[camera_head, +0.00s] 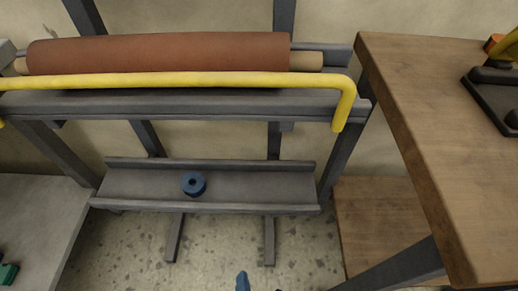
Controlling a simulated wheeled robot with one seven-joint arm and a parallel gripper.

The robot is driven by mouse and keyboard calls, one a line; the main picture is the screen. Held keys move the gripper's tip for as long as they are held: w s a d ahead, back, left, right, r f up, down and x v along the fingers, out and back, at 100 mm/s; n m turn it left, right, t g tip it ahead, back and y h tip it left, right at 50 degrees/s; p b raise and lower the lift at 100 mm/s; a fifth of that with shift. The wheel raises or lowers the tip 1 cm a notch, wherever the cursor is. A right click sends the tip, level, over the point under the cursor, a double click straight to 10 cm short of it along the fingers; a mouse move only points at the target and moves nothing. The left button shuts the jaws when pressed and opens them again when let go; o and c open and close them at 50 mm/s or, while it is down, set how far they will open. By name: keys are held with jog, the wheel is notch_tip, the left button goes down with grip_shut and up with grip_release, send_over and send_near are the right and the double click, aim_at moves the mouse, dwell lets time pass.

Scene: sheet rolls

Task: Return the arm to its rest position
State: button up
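Blue-grey tips of my gripper (260,287) just enter at the bottom edge of the head view. The left tip shows more, and only a speck of the right tip shows. They stand apart with bare floor between them, and I see nothing held there. The rest of my gripper and arm is below the frame.
A reddish-brown roll (160,53) lies across a grey rack (180,103) behind a yellow bar (180,81). A wooden table (430,120) stands right, a grey surface (35,215) left.

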jog(key=s+d+r+m, duration=0.4)
jog(key=d+m, duration=0.3)
jog(key=s+d+r+m, duration=0.3)
jog(key=s+d+m, duration=0.1)
jog(key=d+m, duration=0.3)
jog(key=s+d+r+m+t+h, duration=0.1)
jog(key=s+d+r+m+t, duration=0.2)
jog(key=r+m, duration=0.55)
jog(key=s+d+r+m+t+h, duration=0.2)
jog(key=d+r+m, duration=0.2)
jog(key=r+m, duration=0.4)
notch_tip(320, 180, up, 22)
jog(key=n+p, duration=0.1)
jog(key=p, duration=2)
jog(key=shift+f, duration=0.2)
